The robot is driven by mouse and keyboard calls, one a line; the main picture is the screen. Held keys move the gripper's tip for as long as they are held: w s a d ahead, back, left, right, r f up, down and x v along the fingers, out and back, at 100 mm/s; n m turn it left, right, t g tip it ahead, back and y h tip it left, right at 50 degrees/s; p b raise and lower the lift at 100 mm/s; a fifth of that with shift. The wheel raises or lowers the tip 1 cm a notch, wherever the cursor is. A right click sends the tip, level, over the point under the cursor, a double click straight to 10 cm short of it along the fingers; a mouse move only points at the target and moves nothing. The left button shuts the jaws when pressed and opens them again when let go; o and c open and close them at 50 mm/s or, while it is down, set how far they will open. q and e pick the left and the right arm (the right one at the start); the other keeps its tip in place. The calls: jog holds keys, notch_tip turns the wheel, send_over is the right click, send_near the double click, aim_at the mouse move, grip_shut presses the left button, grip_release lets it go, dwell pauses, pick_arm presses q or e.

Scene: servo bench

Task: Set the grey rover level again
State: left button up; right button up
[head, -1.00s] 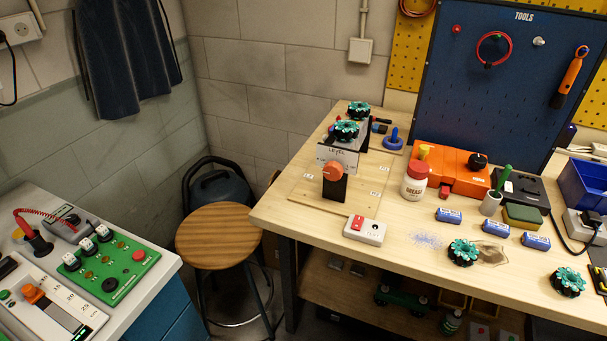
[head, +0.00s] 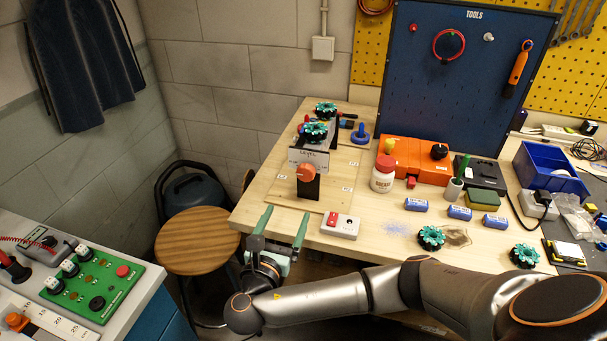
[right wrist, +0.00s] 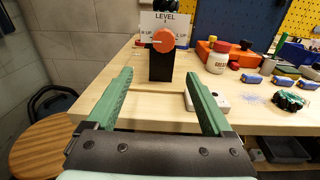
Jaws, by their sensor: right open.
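The grey rover (head: 333,134) is at the back left of the wooden bench, largely hidden behind the LEVEL sign (head: 309,157); its tilt cannot be read. Its teal wheels (head: 314,131) show above the sign. An orange knob (head: 306,173) sits on a black post (head: 307,190) in front of the sign. In the right wrist view the knob (right wrist: 164,40) is straight ahead. My right gripper (head: 287,212) is open and empty at the bench's front left edge, short of the post and apart from it. My left gripper is out of view.
A white box with a red button (head: 340,226) lies close right of my right gripper. A white bottle (head: 383,174), orange case (head: 415,160), blue cylinders (head: 416,204) and loose teal wheels (head: 431,237) are farther right. A stool (head: 197,241) stands left of the bench.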

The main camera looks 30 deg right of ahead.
jog(key=r, duration=0.1)
jog(key=b, duration=0.3)
send_near(305, 176)
jog(key=x, duration=0.3)
jog(key=shift+w+d+f+h+b, duration=0.3)
jog(key=shift+w+d+h+b, duration=0.1)
jog(key=shift+w+d, duration=0.15)
jog(key=x, duration=0.3)
jog(key=shift+w+d+r+p, duration=0.15)
jog(key=shift+w+d+p, duration=0.15)
jog(key=shift+p, duration=0.1)
jog(key=shift+w+d, duration=0.35)
grip_shut()
